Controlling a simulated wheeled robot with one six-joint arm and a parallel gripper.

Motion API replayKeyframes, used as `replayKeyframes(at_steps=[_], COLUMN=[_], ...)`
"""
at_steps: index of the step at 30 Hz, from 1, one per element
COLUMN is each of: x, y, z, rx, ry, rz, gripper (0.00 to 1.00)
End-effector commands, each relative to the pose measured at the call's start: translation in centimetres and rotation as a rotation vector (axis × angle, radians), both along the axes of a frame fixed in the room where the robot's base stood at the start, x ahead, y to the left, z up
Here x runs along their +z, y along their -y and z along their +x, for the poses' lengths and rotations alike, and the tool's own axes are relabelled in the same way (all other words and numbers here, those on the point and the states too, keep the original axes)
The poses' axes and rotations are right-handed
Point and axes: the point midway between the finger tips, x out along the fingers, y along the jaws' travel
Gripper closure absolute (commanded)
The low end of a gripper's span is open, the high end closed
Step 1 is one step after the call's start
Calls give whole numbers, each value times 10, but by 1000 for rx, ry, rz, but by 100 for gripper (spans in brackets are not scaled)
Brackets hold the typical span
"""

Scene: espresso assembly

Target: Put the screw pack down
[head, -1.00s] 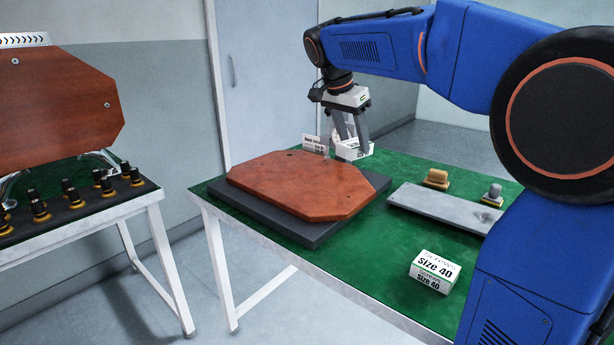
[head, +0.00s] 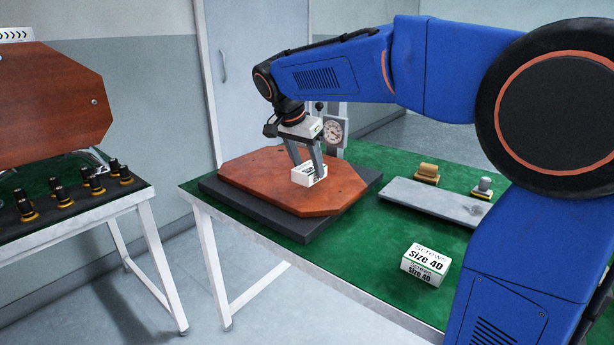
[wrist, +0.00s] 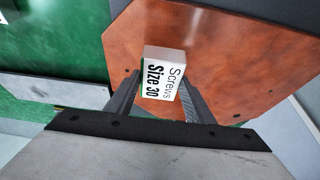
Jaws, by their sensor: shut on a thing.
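The screw pack (head: 309,175) is a small white box held between the fingers of my gripper (head: 307,165). In the wrist view the pack (wrist: 163,75) reads "Screws Size 30", and a gripper finger (wrist: 122,98) shows on either side of it. My gripper is shut on the pack.
A white "Size 40" screw box (head: 425,264) stands on the green table (head: 350,262) at the front right. A grey plate (head: 430,200), a tan-topped piece (head: 427,172) and a grey-topped piece (head: 483,187) lie behind it. A dial gauge (head: 334,131) stands at the back. Another table (head: 90,218) is at the left.

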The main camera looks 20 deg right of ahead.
Motion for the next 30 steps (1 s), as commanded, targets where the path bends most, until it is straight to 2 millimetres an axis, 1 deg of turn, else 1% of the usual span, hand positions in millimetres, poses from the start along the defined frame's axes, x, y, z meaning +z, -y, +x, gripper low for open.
replayKeyframes(at_steps=[9, 20, 21, 23, 24, 30], x=[-34, -37, -38, -38, -38, -38], y=[0, 0, 0, 0, 0, 0], z=[0, 0, 0, 0, 0, 0], rx=[0, 0, 0, 0, 0, 0], ry=[-1, 1, 1, 1, 1, 0], rz=[-1, 1, 1, 1, 1, 0], gripper=[81, 81, 50, 35, 33, 33])
